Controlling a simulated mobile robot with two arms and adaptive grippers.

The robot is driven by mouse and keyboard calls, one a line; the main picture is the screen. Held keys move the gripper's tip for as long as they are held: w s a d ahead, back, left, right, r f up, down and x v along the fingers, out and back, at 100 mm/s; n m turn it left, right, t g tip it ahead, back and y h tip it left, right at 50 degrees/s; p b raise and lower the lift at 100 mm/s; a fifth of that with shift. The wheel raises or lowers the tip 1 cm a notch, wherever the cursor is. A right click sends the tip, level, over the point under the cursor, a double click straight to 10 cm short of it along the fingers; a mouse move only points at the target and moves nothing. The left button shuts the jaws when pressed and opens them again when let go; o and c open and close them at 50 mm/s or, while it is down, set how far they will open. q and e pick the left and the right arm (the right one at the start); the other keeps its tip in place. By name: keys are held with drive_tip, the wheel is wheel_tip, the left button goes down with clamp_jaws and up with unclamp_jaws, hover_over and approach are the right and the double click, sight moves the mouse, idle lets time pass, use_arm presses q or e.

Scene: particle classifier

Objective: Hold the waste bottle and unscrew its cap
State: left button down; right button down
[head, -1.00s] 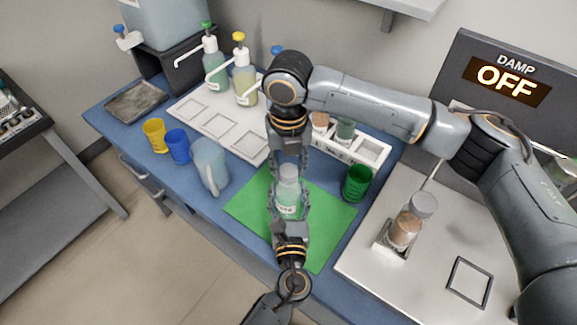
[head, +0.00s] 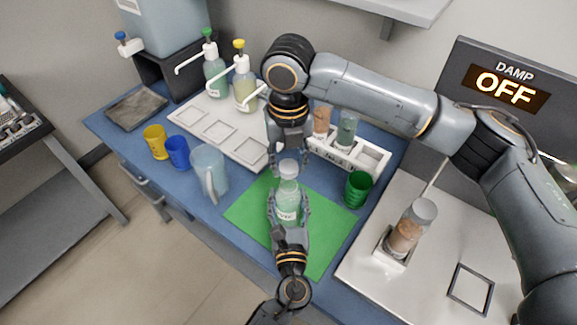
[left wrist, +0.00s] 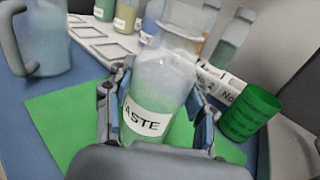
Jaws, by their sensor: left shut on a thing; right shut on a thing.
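The waste bottle (head: 287,213) stands upright over the green mat (head: 245,210), clear with pale green contents and a white label. In the left wrist view the bottle (left wrist: 158,85) fills the middle, and its label reads "ASTE". My left gripper (head: 288,198) is shut on the bottle's body, one finger on each side. The pale cap (head: 288,167) is at the bottle's top. My right gripper (head: 289,163) comes from above and is shut on the cap. Whether the cap has come loose from the neck cannot be told.
A green cup (head: 358,190) stands right of the mat. A clear pitcher (head: 208,172), a blue cup (head: 177,152) and a yellow cup (head: 155,142) stand left. Behind are a white rack (head: 365,158) with bottles and a white tray (head: 222,150). A brown-filled bottle (head: 405,235) stands right.

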use_arm(q)
drive_tip(key=shift+c, duration=2)
unclamp_jaws()
drive_tip(key=shift+s, duration=0.15)
